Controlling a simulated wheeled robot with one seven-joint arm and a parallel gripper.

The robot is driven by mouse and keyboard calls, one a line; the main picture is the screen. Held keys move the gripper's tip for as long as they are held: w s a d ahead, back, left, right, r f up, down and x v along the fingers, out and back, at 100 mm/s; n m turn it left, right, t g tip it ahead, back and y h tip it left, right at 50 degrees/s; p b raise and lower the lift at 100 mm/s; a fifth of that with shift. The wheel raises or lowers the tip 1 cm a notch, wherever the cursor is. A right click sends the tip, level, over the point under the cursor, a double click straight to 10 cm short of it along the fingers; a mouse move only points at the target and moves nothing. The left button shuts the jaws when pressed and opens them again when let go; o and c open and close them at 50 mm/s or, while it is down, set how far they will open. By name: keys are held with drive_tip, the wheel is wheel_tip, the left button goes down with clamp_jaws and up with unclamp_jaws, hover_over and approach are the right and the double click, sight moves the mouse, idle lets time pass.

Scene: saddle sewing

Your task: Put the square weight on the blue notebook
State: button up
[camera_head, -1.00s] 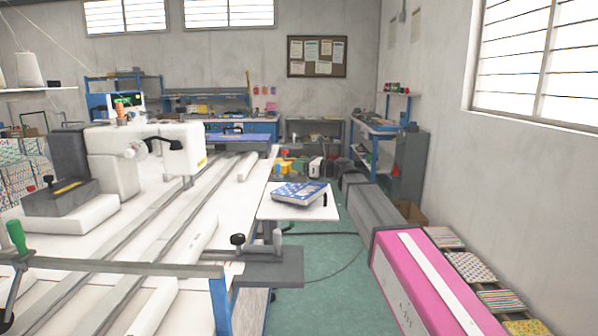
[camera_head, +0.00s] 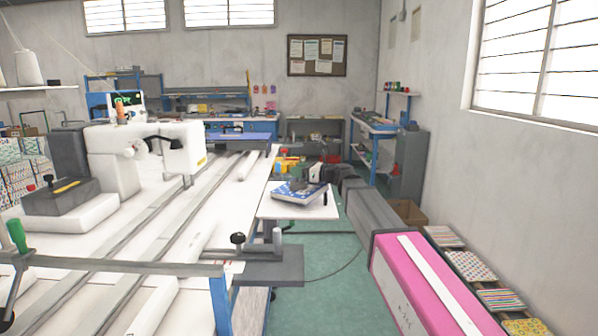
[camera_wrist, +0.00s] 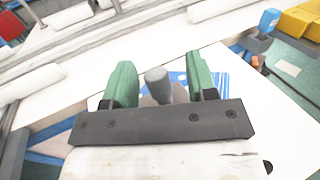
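The blue notebook (camera_head: 288,192) lies on the small white side table; its blue-and-white cover also shows in the wrist view (camera_wrist: 178,77), behind my gripper. The square weight (camera_head: 311,188) appears as a dark grey shape on the notebook in the head view. Its grey upright knob (camera_wrist: 158,86) stands between my green fingers in the wrist view; most of its base is hidden by my gripper. My gripper (camera_wrist: 162,85) is open around the knob, with a gap on each side. In the head view my gripper (camera_head: 316,173) is small and dark, just above the weight.
The white side table (camera_head: 268,208) stands right of the long sewing table (camera_head: 120,235). A grey clamp plate (camera_head: 270,268) with knobs sits in front of it. Yellow bins (camera_wrist: 297,22) are on the floor behind. Patterned fabric stacks (camera_head: 470,266) line the right wall.

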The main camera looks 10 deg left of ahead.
drive_tip(key=shift+r, duration=0.2)
drive_tip(key=shift+s+d, duration=0.1)
drive_tip(key=shift+d, duration=0.25)
drive_tip(key=s+d, duration=0.1)
drive_tip(key=d, duration=1)
drive_tip(key=shift+s, duration=0.35)
drive_tip(key=shift+d, duration=0.15)
